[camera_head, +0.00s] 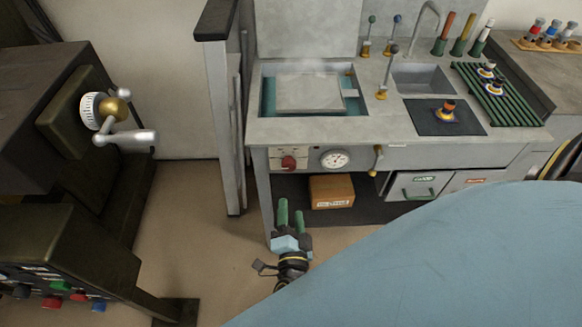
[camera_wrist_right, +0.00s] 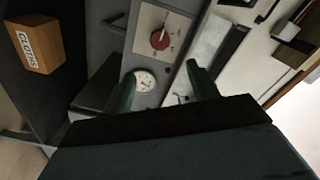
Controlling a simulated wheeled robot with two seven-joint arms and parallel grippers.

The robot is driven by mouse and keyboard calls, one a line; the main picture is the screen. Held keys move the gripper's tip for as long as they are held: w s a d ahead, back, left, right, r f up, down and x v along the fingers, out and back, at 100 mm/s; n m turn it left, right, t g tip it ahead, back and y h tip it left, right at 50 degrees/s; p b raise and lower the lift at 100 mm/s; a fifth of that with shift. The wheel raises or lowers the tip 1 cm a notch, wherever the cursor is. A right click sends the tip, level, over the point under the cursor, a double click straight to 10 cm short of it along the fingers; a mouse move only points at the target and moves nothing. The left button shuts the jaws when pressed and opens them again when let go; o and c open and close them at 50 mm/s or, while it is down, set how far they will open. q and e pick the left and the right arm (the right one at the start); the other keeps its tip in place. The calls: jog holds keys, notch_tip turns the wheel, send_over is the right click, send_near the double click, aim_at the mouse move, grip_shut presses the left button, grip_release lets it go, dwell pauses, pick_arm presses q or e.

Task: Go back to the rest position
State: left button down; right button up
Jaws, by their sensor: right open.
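My right gripper (camera_head: 290,217) hangs in front of the grey workbench in the head view, low and above the floor. Its two green fingers point towards the bench. In the right wrist view the green fingers of the right gripper (camera_wrist_right: 160,90) stand apart with nothing between them. Beyond them show the bench front's gauge (camera_wrist_right: 145,82) and red knob (camera_wrist_right: 160,39). My left gripper is not in view.
The grey bench (camera_head: 330,130) holds a steaming basin (camera_head: 310,92), a sink (camera_head: 425,80) and a green rack (camera_head: 500,95). A cardboard box (camera_head: 332,191) sits beneath it. A dark machine (camera_head: 60,120) stands at left. A blue surface (camera_head: 430,270) fills the lower right.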

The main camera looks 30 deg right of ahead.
dwell(0.5)
jog(key=s+a+f+n+g+y, duration=0.25)
jog(key=s+f+n+y, duration=0.35)
jog(key=f, duration=0.5)
jog(key=s+a+f+n+g+y, duration=0.1)
jog(key=s+f+n+g+y, duration=0.4)
jog(key=f+n, duration=0.5)
jog(key=s+d+f+n+g+h, duration=0.1)
jog(key=s+d+f, duration=0.4)
jog(key=s, duration=0.5)
jog(key=s+d+f+n+g+h, duration=0.1)
jog(key=s+d+f+n+g, duration=0.3)
jog(key=s, duration=0.6)
jog(key=shift+s+d+f+g, duration=0.25)
jog(key=shift+d+f+g, duration=0.15)
jog(key=shift+d+g, duration=0.55)
